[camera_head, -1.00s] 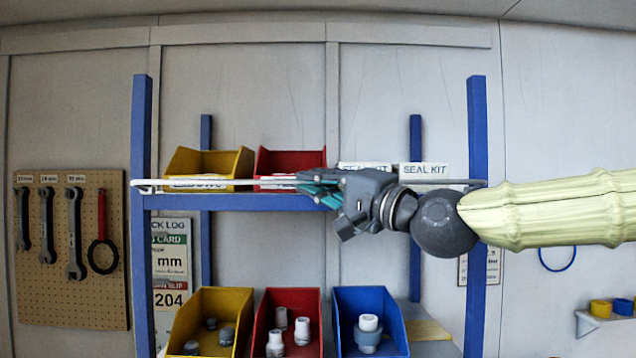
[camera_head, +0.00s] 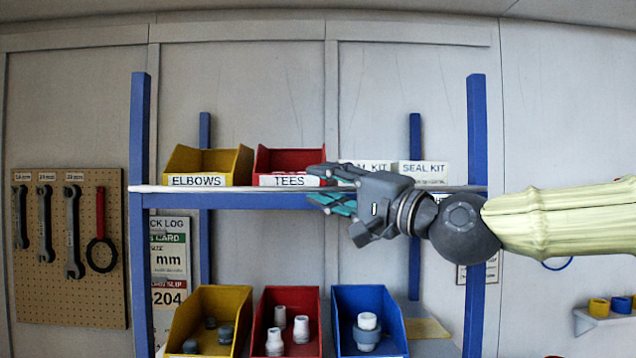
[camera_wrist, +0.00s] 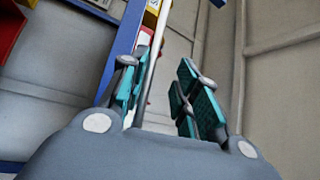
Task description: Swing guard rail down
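The guard rail (camera_head: 230,189) is a thin pale bar running level across the front edge of the upper shelf, between the two blue front posts. It sits low, below the bin labels. My gripper (camera_head: 322,188) is at the middle of the rail, coming in from the right, with its fingers apart. In the wrist view, the rail (camera_wrist: 154,50) passes between the teal finger pads of my gripper (camera_wrist: 162,90), nearer the left finger. I cannot tell whether that finger touches it. My gripper hides part of the rail and a seal kit label.
On the upper shelf are a yellow ELBOWS bin (camera_head: 208,164), a red TEES bin (camera_head: 285,162) and SEAL KIT labels (camera_head: 424,168). Below are yellow, red and blue bins (camera_head: 345,345) holding fittings. A tool pegboard (camera_head: 70,250) hangs at left.

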